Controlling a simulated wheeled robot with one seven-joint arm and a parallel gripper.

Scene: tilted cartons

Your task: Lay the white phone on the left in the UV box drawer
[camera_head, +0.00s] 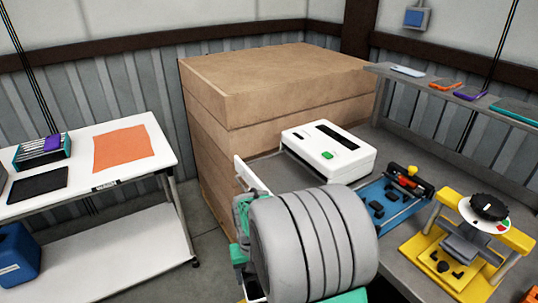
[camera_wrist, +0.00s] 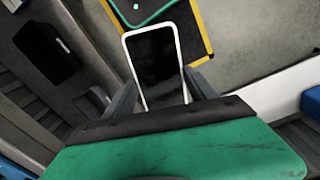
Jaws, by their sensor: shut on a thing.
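The white phone (camera_wrist: 157,62), with a white rim and dark screen, is between the fingers of my gripper (camera_wrist: 160,100) in the wrist view. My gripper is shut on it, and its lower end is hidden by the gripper. In the head view my grey arm hides the phone and most of the gripper. The white UV box (camera_head: 345,150), with a green button and a dark window, stands on the grey bench. Its drawer (camera_head: 263,174) is pulled out to the left, and my arm covers its near part.
A wooden crate (camera_head: 270,85) stands behind the UV box. A blue tool tray (camera_head: 395,205) and a yellow press (camera_head: 465,245) are to the right. A shelf (camera_head: 385,72) holds several flat items. A white table (camera_head: 140,165) with an orange mat (camera_head: 120,148) is left.

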